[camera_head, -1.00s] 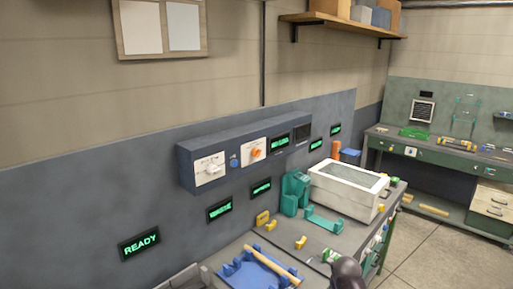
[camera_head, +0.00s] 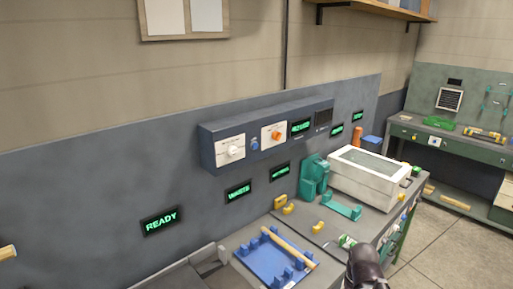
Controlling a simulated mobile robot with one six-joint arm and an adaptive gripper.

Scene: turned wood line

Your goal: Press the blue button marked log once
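A small blue knob or button (camera_head: 254,144) sits on the front of the blue-grey wall box, between a white plate with a white switch and a white plate with an orange knob. Any marking on it is too small to read, so I cannot tell whether it is the one marked log. A dark rounded part at the bottom edge looks like part of my arm. My gripper's fingers do not show, and nothing of mine touches the wall box.
The wall box (camera_head: 222,133) hangs above the bench. Green-lit displays, one reading READY (camera_head: 161,221), line the wall. A blue fixture (camera_head: 262,262) bears a wooden rod (camera_head: 291,247). A white lidded machine (camera_head: 366,185) stands to the right. Open floor lies at the right.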

